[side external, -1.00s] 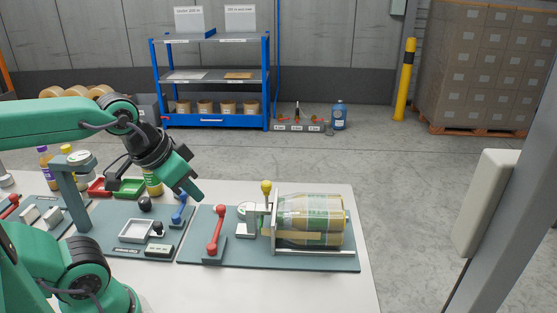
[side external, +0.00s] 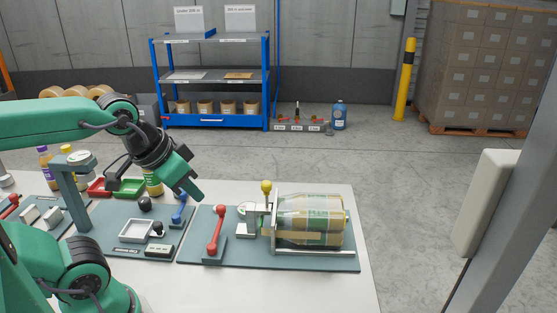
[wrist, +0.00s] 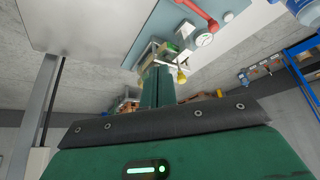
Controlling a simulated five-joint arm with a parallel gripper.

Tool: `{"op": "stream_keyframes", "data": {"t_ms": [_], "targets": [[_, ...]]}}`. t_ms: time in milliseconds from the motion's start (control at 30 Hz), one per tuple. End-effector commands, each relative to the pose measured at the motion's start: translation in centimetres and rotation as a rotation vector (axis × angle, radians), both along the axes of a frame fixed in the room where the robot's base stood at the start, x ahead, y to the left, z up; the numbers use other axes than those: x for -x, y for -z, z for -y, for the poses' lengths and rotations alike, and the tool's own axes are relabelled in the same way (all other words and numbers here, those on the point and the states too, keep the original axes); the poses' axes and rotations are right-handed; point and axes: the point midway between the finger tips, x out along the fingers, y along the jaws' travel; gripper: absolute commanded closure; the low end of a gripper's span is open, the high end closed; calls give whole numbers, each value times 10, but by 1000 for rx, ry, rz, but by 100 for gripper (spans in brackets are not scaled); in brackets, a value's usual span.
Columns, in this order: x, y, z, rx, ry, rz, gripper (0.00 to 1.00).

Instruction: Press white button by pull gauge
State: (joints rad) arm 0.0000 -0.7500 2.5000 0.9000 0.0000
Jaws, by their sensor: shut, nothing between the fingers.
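My gripper (side external: 194,192) is shut and empty, held in the air above the left part of the dark plate (side external: 300,263). In the wrist view its closed green fingers (wrist: 157,84) point up the picture toward the fixture. A round white dial (wrist: 204,39), which looks like the pull gauge, sits beside the yellow knob (wrist: 181,78). In the side view the dial area shows beside a white block (side external: 246,231). My gripper is apart from all of these.
A red lever (side external: 216,231) stands on the plate, left of the gauge area. A large clear container with a green and tan label (side external: 318,217) lies on its side to the right. A white tray (side external: 136,231) and a blue lever (side external: 179,212) are farther left.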

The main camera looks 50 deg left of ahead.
Motion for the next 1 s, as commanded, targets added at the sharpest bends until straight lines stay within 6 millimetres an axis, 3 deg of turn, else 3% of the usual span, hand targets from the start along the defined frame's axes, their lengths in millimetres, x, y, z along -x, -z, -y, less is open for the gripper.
{"op": "stream_keyframes", "data": {"t_ms": [367, 667, 1000], "targets": [[-12, 3, -6, 15, -54, 11, 100], [-49, 16, -29, 73, -238, 61, 100], [-96, 41, -73, 159, -502, 147, 100]]}}
